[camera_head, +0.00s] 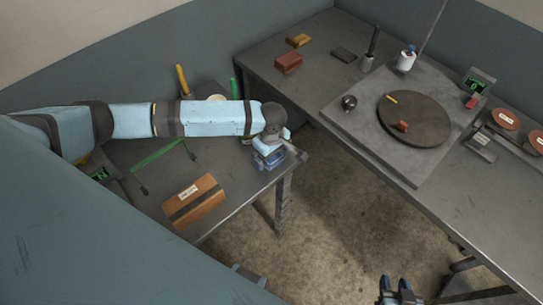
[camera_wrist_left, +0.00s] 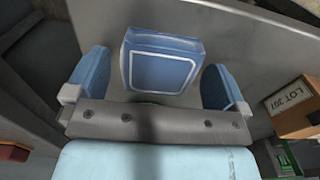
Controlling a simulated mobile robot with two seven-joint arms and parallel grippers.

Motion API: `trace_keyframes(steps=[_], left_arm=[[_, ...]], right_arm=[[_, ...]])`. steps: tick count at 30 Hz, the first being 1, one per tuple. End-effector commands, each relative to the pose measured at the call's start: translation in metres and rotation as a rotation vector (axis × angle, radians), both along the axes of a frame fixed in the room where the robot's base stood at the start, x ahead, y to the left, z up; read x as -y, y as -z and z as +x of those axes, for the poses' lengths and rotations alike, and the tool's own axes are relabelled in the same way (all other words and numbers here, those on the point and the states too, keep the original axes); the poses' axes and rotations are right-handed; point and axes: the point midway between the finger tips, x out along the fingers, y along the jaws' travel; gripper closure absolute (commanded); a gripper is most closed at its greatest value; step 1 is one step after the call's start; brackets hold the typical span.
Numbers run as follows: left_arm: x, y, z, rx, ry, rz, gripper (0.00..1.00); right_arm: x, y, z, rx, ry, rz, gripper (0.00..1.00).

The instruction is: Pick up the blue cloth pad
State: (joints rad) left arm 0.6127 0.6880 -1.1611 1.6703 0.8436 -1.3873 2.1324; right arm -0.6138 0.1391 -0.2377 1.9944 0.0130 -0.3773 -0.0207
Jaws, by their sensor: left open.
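The blue cloth pad (camera_wrist_left: 160,70) lies between the two fingers of my left gripper (camera_wrist_left: 153,84) in the left wrist view. It is a rounded block with a pale outlined square on its face. Gaps show between the pad and both fingers, so the gripper is open around it. In the head view my left gripper (camera_head: 273,148) is over the near table's right corner, and the pad (camera_head: 267,162) is partly hidden by it. My right gripper (camera_head: 398,293) shows at the bottom edge, over the floor and cut off by the frame.
A brown box with a label (camera_head: 194,201) lies on the near table (camera_head: 233,205); it also shows in the left wrist view (camera_wrist_left: 298,108). A green-handled tool (camera_head: 160,155) lies behind it. The far table (camera_head: 345,112) holds a round turntable (camera_head: 412,127) and a red block (camera_head: 288,62). Open floor separates the tables.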

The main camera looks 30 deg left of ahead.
Motion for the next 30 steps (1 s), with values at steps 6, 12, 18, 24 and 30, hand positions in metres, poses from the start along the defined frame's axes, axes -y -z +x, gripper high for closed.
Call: trace_keyframes(steps=[6, 12, 18, 24, 30], left_arm=[[0.000, 0.002, 0.000, 0.001, 0.001, 0.000, 0.00], [0.000, 0.002, 0.000, 0.001, 0.000, 0.000, 0.37], [0.000, 0.002, 0.000, 0.001, 0.000, 0.000, 0.44], [0.000, -0.001, 0.000, 0.002, 0.000, -0.001, 0.44], [0.000, -0.022, 0.001, 0.003, 0.000, -0.001, 0.44]], right_arm=[[0.000, -0.001, 0.000, 0.002, 0.001, 0.001, 0.62], [0.002, -0.001, 0.001, 0.002, 0.003, -0.002, 0.62], [0.002, 0.000, 0.000, 0.000, 0.003, -0.002, 0.62], [0.002, 0.001, 0.000, -0.003, 0.003, -0.003, 0.62], [0.002, 0.000, 0.000, -0.003, 0.003, -0.003, 0.62]])
